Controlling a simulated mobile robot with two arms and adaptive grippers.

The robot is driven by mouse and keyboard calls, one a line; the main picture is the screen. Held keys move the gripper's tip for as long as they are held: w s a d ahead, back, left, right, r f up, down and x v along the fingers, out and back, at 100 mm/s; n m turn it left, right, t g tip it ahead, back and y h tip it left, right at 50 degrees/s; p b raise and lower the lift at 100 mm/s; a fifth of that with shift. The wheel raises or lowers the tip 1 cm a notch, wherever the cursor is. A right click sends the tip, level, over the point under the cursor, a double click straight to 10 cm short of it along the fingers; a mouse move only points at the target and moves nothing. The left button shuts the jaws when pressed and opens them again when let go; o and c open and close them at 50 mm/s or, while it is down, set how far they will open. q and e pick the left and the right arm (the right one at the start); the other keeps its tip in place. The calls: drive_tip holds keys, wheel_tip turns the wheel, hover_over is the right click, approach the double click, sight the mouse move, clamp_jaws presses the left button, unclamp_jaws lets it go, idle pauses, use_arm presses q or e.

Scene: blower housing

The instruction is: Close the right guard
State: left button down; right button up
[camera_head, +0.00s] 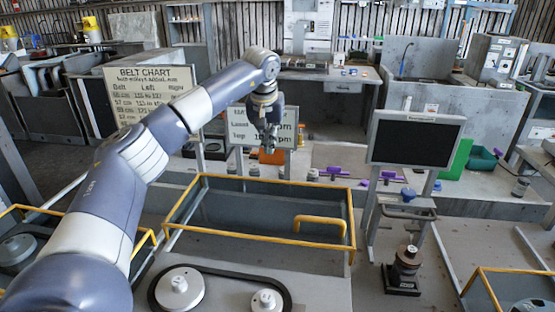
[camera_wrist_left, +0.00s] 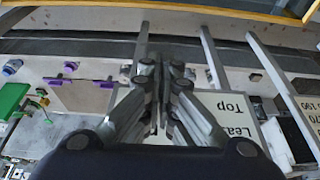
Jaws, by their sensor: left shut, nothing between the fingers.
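A yellow-edged guard (camera_head: 510,270) shows only in part at the bottom right, cut off by the frame; whether it is open or shut is hard to tell. A larger yellow-framed guard (camera_head: 245,237) with dark panels and a yellow handle (camera_head: 320,219) stands raised in the middle, behind a belt and pulleys. Another yellow-edged guard (camera_head: 20,208) is partly hidden by my arm at the left. My left gripper (camera_head: 269,146) is shut and empty, above and behind the middle guard. Its closed fingers show in the wrist view (camera_wrist_left: 166,95). My right gripper is out of view.
A black belt (camera_head: 225,272) loops around two pulleys in front of the middle guard. A monitor on a stand (camera_head: 415,139) rises to the right. A belt chart sign (camera_head: 150,90) and a second sign (camera_head: 285,134) stand behind. A green bin (camera_head: 457,158) sits on the back bench.

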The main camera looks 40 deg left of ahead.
use_arm(q)
wheel_tip(320, 180, down, 9)
drive_tip(key=s+p, duration=0.1)
drive_tip(key=p, duration=0.3)
drive_tip(key=shift+d, duration=0.2)
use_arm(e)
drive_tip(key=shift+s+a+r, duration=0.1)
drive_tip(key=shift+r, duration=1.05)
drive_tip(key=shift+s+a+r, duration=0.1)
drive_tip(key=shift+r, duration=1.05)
use_arm(q)
drive_tip(key=shift+s+f, duration=0.1)
drive_tip(key=shift+s, duration=0.05)
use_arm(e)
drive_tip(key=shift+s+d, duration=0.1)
